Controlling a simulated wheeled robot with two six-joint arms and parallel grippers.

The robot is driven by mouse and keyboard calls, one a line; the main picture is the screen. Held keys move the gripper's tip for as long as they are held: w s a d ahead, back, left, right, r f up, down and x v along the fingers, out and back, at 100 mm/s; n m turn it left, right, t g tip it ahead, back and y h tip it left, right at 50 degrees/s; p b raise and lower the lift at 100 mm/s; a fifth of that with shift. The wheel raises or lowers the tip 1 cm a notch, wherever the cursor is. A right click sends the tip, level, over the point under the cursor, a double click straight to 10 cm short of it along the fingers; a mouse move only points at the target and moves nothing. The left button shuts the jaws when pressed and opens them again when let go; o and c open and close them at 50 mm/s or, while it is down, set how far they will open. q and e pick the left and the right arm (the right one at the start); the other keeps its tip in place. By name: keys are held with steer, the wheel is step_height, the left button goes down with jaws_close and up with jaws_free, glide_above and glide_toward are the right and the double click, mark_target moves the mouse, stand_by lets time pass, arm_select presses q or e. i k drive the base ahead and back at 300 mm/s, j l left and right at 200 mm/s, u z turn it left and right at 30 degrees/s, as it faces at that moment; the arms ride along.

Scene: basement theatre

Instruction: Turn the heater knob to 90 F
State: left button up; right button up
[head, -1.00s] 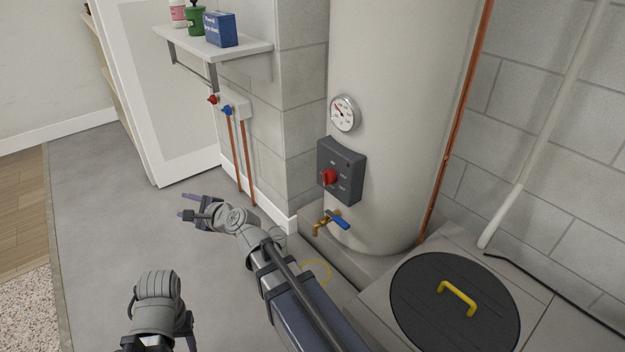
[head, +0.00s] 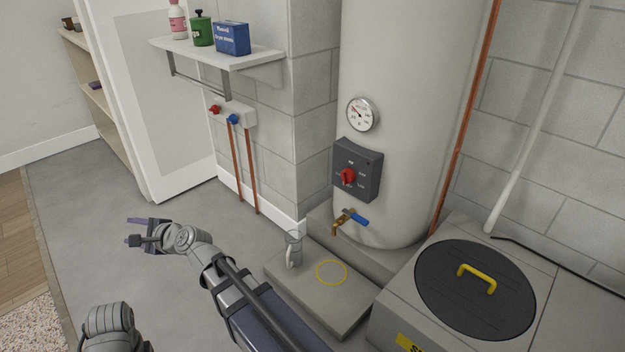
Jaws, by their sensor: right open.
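The heater is a tall pale cylinder (head: 400,90) against the block wall. A dark control box (head: 371,170) on its front carries a red knob (head: 348,176) with small white markings around it, too small to read. A round dial gauge (head: 361,114) sits above the box. My right gripper (head: 136,232) is open and empty, left of the heater and well apart from the knob, with its fingers pointing left. Part of my left arm (head: 112,330) shows at the bottom left; its fingers are not in view.
A brass tap with a blue lever (head: 354,217) is below the box. A clear jug (head: 294,250) and a yellow ring (head: 332,272) are on a low slab. A black lid (head: 475,290) is at right. A shelf (head: 215,52) holds containers above a valve box (head: 236,113).

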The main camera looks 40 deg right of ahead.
mark_target(348, 174)
steer(key=i+j+u, duration=0.15)
steer(key=i+j, duration=0.2)
steer(key=i+j+u, duration=0.1)
steer(key=i+j, duration=0.15)
steer(key=i, duration=0.3)
steer(key=i+z, duration=0.35)
steer(key=i+j+z, duration=0.3)
steer(key=i, duration=0.2)
steer(key=i+z, duration=0.15)
steer(key=z, duration=0.3)
steer(key=i+j+z, duration=0.15)
steer(key=z, duration=0.3)
steer(key=i+j+z, duration=0.15)
steer(key=z, duration=0.25)
steer(key=i+j+z, duration=0.15)
steer(key=z, duration=0.3)
steer(key=i+j+z, duration=0.2)
steer(key=z, duration=0.3)
steer(key=i+j+z, duration=0.15)
steer(key=j+z, duration=0.3)
steer(key=i+j+z, duration=0.1)
steer(key=j+z, duration=0.15)
steer(key=z, duration=0.25)
steer(key=j+z, duration=0.45)
steer(key=i+l, duration=0.05)
steer(key=l, duration=0.05)
